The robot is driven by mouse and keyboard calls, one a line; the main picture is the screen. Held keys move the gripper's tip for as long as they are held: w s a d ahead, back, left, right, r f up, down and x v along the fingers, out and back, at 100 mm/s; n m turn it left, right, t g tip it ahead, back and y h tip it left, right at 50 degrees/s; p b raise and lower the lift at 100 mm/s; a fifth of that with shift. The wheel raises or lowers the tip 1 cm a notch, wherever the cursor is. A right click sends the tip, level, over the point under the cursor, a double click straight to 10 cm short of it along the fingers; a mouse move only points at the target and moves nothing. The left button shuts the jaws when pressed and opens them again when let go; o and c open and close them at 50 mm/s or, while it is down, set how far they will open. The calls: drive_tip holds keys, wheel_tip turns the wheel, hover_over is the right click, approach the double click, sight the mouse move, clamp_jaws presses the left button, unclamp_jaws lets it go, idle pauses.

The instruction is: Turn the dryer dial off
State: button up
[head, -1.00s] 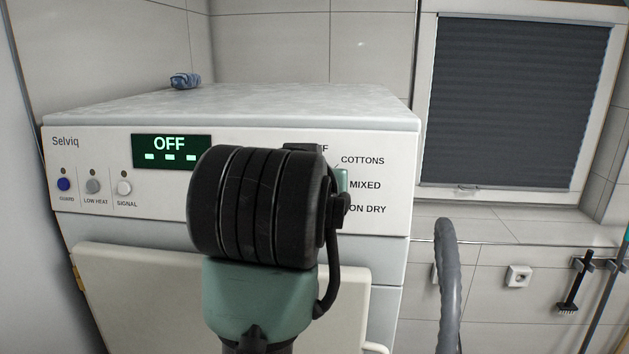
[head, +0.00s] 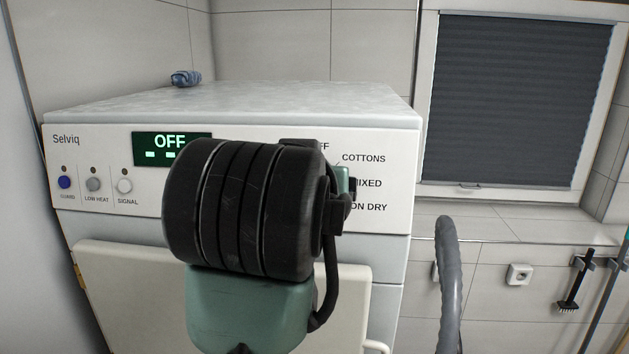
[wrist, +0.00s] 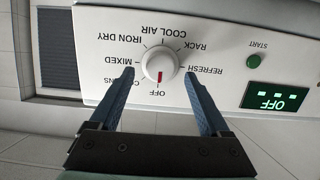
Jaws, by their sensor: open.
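The dryer dial (wrist: 159,66) is a round white knob with a red pointer mark. In the wrist view, which is upside down, the mark points at the OFF label (wrist: 156,92). The dryer's display (head: 171,145) reads OFF, and it also reads OFF in the wrist view (wrist: 277,98). My gripper (wrist: 158,74) is open and empty. Its blue fingers appear on either side of the dial with a gap to each; how far they stand from the panel is unclear. In the head view my arm hides the dial and fingers.
A green START button (wrist: 254,61) sits beside the dial. GUARD (head: 64,182), LOW HEAT and SIGNAL buttons are at the panel's left. A blue cloth (head: 185,78) lies on the dryer (head: 270,100). A grey hose (head: 449,285) stands at the right.

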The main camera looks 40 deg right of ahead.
drive_tip(key=v, duration=1.1)
drive_tip(key=w+a+f+n+t+y+b, duration=0.1)
drive_tip(key=w+a+f+n+t+b, duration=0.2)
drive_tip(key=w+a+n+t+b, duration=0.5)
drive_tip(key=s+a+n+t+y+b, duration=0.1)
drive_tip(key=s+a+t+y+b, duration=0.2)
drive_tip(key=a+t+y+b, duration=0.2)
drive_tip(key=s+a+f+t+y+b, duration=0.1)
drive_tip(key=s+a+t+y+b, duration=0.1)
drive_tip(key=a+t+y+b, duration=0.2)
drive_tip(key=a+t, duration=0.1)
drive_tip(key=a, duration=0.2)
drive_tip(key=shift+s+a+f+n+y+b, duration=0.15)
drive_tip(key=shift+s+a+n+y+b, duration=0.2)
drive_tip(key=shift+s+n+y, duration=0.05)
